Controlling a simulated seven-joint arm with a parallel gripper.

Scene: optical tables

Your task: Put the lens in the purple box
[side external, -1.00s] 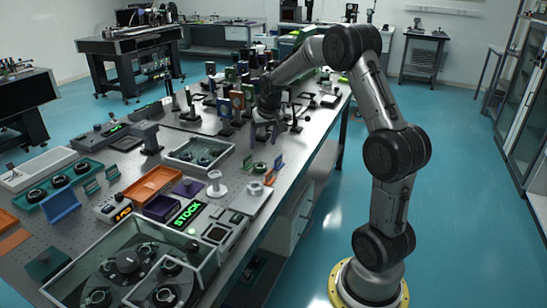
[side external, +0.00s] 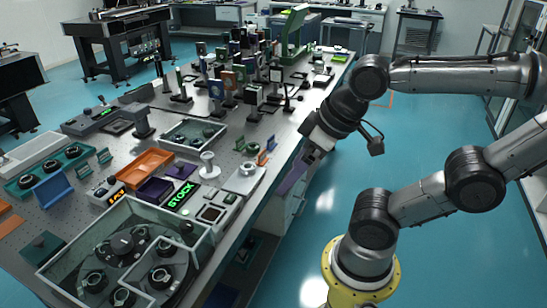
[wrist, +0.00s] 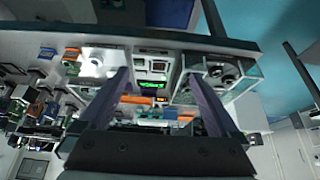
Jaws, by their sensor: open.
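A dark purple box (side external: 153,190) sits on the optical table, with a flat purple piece (side external: 182,169) behind it to the right. Round black-rimmed lenses stand in several places: in a clear-walled tray (side external: 194,134), in a teal tray (side external: 39,178) and in a large glass-walled case (side external: 125,254). I cannot tell which lens is the one named. My gripper (side external: 292,178) is at the table's right edge, well right of the purple box. In the wrist view my gripper (wrist: 162,78) has its fingers wide apart with nothing held between them.
An orange tray (side external: 146,163) lies behind the purple box. A green STOCK display (side external: 181,197) stands right of it. A white pedestal (side external: 208,164) and upright optic mounts (side external: 227,88) crowd the table.

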